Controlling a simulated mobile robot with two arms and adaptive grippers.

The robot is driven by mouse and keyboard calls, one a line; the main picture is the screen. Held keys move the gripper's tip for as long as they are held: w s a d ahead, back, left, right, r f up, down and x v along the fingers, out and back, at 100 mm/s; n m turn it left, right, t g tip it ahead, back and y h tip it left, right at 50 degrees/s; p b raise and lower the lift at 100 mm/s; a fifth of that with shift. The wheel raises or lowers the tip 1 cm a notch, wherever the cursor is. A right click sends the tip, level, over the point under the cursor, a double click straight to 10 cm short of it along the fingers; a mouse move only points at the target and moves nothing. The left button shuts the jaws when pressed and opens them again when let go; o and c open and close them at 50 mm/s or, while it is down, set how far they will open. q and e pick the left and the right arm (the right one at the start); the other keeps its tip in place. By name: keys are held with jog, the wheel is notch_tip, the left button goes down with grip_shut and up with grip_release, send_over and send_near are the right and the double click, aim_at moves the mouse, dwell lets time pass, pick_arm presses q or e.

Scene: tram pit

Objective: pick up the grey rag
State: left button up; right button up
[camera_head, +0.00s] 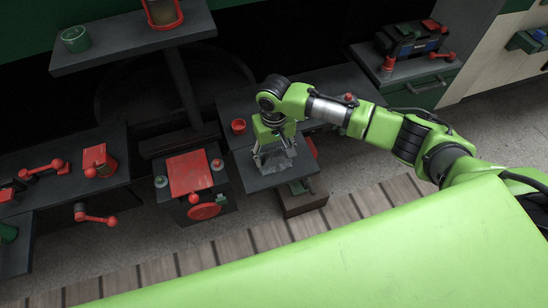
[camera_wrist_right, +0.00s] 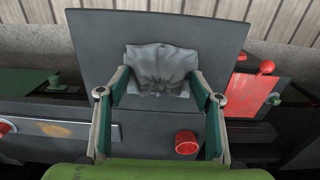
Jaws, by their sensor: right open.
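The grey rag (camera_wrist_right: 162,68) lies crumpled on a dark grey bench top (camera_wrist_right: 228,32) in the right wrist view. It also shows in the head view (camera_head: 283,158), partly hidden under my right gripper. My right gripper (camera_head: 268,157) is over the rag and points down at it. In the right wrist view its two fingers (camera_wrist_right: 160,88) are open, one on each side of the rag. I cannot tell whether the fingertips touch the rag or the bench. My left gripper is not in view.
A small red cup (camera_head: 238,126) stands on the same bench; it also shows in the wrist view (camera_wrist_right: 187,142). A red-topped unit (camera_head: 189,173) stands to the left. A shelf (camera_head: 130,40) with a green cup (camera_head: 75,39) is at the upper left. Slatted floor (camera_head: 240,243) lies in front.

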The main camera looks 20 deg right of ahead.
jog(key=c, duration=1.2)
jog(key=shift+r, duration=0.6)
jog(key=s+r, duration=1.2)
jog(key=s, duration=0.2)
jog(key=shift+d, duration=0.4)
jog(key=shift+f, duration=0.1)
